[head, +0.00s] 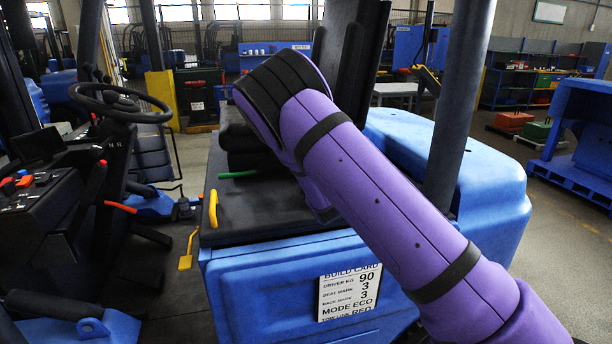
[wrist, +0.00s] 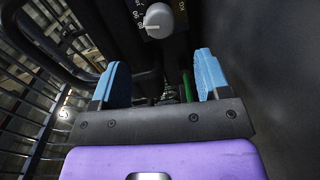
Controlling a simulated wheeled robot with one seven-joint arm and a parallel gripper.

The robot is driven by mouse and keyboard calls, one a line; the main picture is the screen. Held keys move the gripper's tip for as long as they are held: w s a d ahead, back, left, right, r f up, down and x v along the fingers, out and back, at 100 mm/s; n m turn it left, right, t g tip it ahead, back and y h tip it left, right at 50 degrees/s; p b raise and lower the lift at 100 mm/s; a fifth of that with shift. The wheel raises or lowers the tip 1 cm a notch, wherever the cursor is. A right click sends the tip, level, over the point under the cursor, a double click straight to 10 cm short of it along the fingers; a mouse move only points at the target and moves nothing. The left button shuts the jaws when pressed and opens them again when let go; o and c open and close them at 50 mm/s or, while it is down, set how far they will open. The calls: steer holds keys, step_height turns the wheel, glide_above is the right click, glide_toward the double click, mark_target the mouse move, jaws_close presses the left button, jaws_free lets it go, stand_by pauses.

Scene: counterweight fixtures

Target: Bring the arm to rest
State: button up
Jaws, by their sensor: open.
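My purple arm (head: 375,195) reaches from the lower right of the head view up and left over a forklift's seat area, and bends there. Its far part folds down behind the nearer link. My gripper does not show in the head view. In the wrist view my gripper (wrist: 162,80) is open, its two blue finger pads well apart with nothing held between them. A grey knob (wrist: 158,20) with numbers around it sits ahead of the fingers, apart from them. A green strip (wrist: 187,86) shows beyond the gap, close to the right finger.
The black seat (head: 265,215) sits on the blue forklift body (head: 260,290), with a yellow lever (head: 213,209) and green handle (head: 237,174). A steering wheel (head: 120,103) stands left. A dark post (head: 462,95) rises close behind my arm. Bars (wrist: 35,100) fill the wrist view's left.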

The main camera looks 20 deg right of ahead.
steer(key=shift+s, duration=0.4)
steer(key=s+d+r+m+g, duration=0.4)
steer(key=s+r+m, duration=0.2)
steer(key=s+r, duration=0.3)
steer(key=s+d+r+m+g, duration=0.3)
steer(key=s+r+m, duration=0.3)
steer(key=s+r, duration=0.3)
steer(key=s+r+m+g, duration=0.2)
steer(key=s+r, duration=0.1)
steer(key=s, duration=1.3)
steer(key=s+r+m+g, duration=0.2)
steer(key=s+r+g, duration=0.1)
steer(key=s, duration=1.4)
steer(key=shift+r+m, duration=0.15)
steer(key=shift+m, duration=0.25)
